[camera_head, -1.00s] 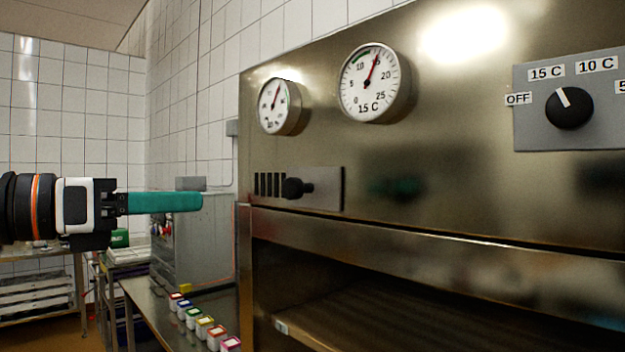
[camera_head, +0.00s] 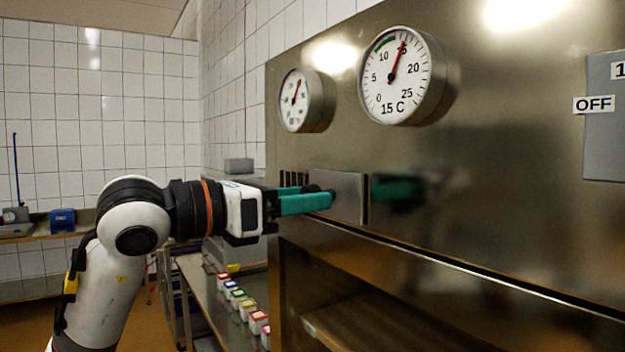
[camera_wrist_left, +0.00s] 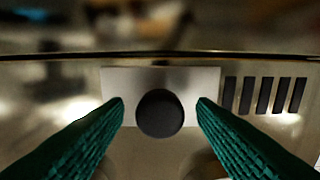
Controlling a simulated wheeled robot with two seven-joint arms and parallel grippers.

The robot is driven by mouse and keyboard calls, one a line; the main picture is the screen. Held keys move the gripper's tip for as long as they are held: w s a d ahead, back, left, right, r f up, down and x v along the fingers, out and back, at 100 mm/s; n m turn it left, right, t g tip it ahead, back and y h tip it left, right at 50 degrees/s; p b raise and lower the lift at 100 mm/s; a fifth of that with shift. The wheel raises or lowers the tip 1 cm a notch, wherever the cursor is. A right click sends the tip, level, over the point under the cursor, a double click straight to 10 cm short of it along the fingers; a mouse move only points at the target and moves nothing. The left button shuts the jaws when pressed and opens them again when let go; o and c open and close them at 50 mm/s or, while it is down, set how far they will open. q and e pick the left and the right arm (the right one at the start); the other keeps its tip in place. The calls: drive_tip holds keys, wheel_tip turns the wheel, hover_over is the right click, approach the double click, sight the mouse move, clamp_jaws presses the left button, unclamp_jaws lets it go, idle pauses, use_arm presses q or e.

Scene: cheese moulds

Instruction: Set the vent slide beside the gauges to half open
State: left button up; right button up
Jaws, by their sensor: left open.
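The vent slide is a pale metal plate (camera_head: 347,195) with a black round knob (camera_wrist_left: 160,113), set in the steel front below the two gauges. Several dark vent slots (camera_wrist_left: 265,95) show uncovered beside the plate, on its left in the head view. My left gripper (camera_head: 322,198) is at the knob, with green fingers open. In the left wrist view, the fingers (camera_wrist_left: 160,105) stand on either side of the knob, with a gap on each side. In the head view the fingers hide most of the knob and the lower slots. My right gripper is not in view.
The large gauge (camera_head: 397,76) and small gauge (camera_head: 301,101) stick out above the slide. A grey panel marked OFF (camera_head: 605,120) is at the right edge. An open shelf bay lies below. Several small colored-lid tubs (camera_head: 241,300) stand on a bench at lower left.

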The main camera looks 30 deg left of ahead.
use_arm(q)
drive_tip(key=shift+x, duration=0.8)
drive_tip(key=shift+w+p, duration=0.15)
drive_tip(key=shift+p, duration=0.15)
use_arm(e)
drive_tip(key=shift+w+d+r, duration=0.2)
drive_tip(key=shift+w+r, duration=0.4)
use_arm(q)
drive_tip(key=shift+d, duration=0.1)
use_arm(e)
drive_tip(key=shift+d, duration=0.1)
